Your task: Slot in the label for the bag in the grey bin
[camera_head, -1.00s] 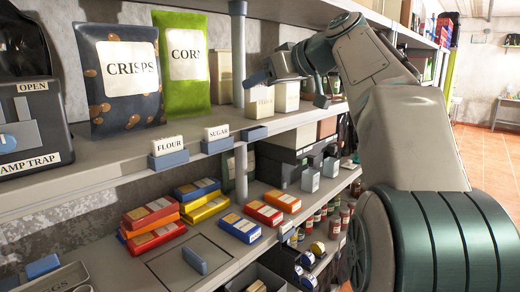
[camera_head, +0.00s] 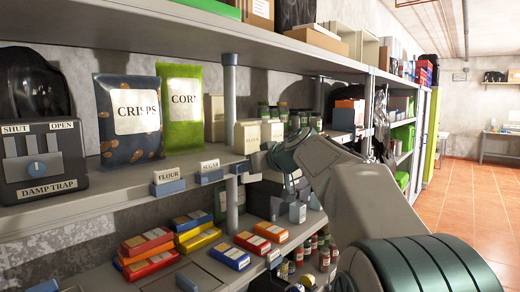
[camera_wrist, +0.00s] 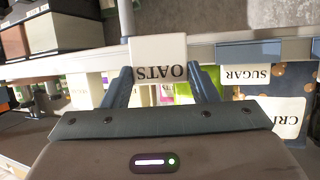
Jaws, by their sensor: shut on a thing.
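My gripper (camera_wrist: 160,88) is shut on a white label reading OATS (camera_wrist: 158,58), which appears upside down in the wrist view. The label overlaps the shelf edge there; I cannot tell whether it touches. The SUGAR label also shows in the wrist view (camera_wrist: 248,74). I cannot clearly make out a grey bin.
A CRISPS bag (camera_head: 130,122) and green CORN bag (camera_head: 183,105) stand on the shelf (camera_head: 110,195). A damp trap box (camera_head: 40,160) is at left. A post (camera_head: 230,95) rises behind the holder. Colored packets (camera_head: 200,238) lie below. The floor at right is open.

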